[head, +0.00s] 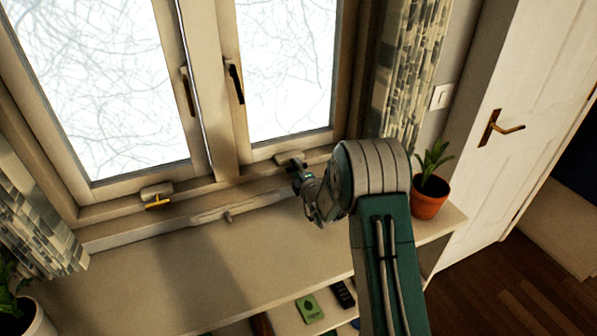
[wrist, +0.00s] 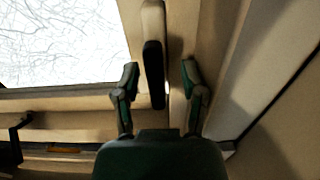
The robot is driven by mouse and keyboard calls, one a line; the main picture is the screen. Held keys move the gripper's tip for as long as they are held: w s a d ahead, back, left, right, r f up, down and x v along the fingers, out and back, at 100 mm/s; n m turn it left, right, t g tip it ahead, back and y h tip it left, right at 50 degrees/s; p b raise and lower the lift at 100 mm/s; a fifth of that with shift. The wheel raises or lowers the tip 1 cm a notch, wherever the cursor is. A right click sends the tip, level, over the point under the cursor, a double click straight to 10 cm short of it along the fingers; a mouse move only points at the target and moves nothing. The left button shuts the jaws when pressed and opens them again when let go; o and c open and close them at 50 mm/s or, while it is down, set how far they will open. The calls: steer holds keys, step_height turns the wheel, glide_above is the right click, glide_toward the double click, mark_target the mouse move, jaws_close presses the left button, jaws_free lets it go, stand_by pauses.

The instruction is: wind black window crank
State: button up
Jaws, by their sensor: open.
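The black window crank (wrist: 153,75) hangs from a pale mount on the window frame in the wrist view. Its dark arm lies between my two fingers, with a gap on each side. My gripper (wrist: 160,82) is open and holds nothing. How deep the crank sits between the fingers I cannot tell. In the head view, the crank's pale mount (head: 287,157) is on the lower frame under the right pane. My gripper (head: 301,176) is right beside it and hides part of the crank.
A yellow crank (head: 157,201) sits under the left pane. A black window handle (head: 236,84) is higher on the frame. A potted plant (head: 430,197) stands right of my arm. Small items, including a green one (head: 309,308), lie on the lower shelf. The sill shelf (head: 190,270) is mostly clear.

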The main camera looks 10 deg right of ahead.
steer(key=s, duration=0.4)
steer(key=s+d, duration=0.1)
steer(key=s, duration=0.2)
steer(key=s+d, duration=0.1)
steer(key=s, duration=0.3)
steer(key=shift+s+d, duration=0.2)
steer(key=shift+s, duration=0.15)
steer(key=shift+f, duration=0.1)
steer(key=s+a+r+n+g+y, duration=0.65)
steer(key=a+r+n+y, duration=0.4)
steer(key=n, duration=0.55)
steer(key=s+a+r+n+g, duration=0.2)
steer(key=s+a+n+g, duration=0.1)
steer(key=s+n, duration=0.35)
steer(key=s+a+r+n+g, duration=0.2)
steer(key=s+a+n+g, duration=0.1)
steer(key=s+n, duration=0.3)
steer(key=s+d+n+g+h, duration=0.35)
steer(key=s+n+h, duration=0.35)
steer(key=s+n, duration=0.45)
steer(key=s+d+r+n+t+h, duration=0.2)
steer(key=s+d+n+t+h, duration=0.1)
steer(key=d+n+h, duration=0.4)
steer(key=d+n+t, duration=0.1)
steer(key=d+n, duration=0.2)
steer(key=n, duration=0.2)
steer(key=shift+d+r, duration=0.2)
